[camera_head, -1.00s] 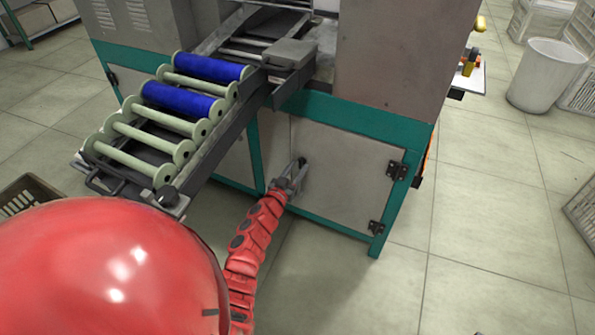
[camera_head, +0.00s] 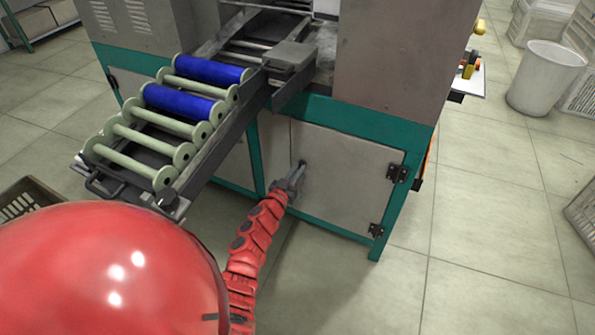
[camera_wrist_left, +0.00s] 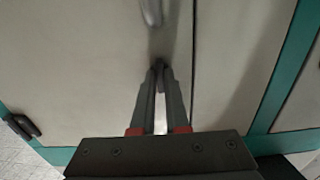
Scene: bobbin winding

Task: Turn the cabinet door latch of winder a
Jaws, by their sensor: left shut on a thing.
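The cabinet door (camera_head: 340,178) of the winder is a grey panel in a green frame, and it looks closed. Its latch (camera_head: 302,162) is a small dark piece near the door's left edge, mostly hidden by my gripper. My left gripper (camera_head: 297,173) reaches it from the front and is shut on it. In the left wrist view, the two grey fingers (camera_wrist_left: 158,72) come together on the dark latch, close to the door seam. My right gripper is not in view.
Dark hinges (camera_head: 397,172) sit on the door's right side. A roller rack (camera_head: 150,135) with blue and pale green bobbins juts out above and left of my arm. A crate (camera_head: 30,198) stands at the left. The floor right of the cabinet is clear near it.

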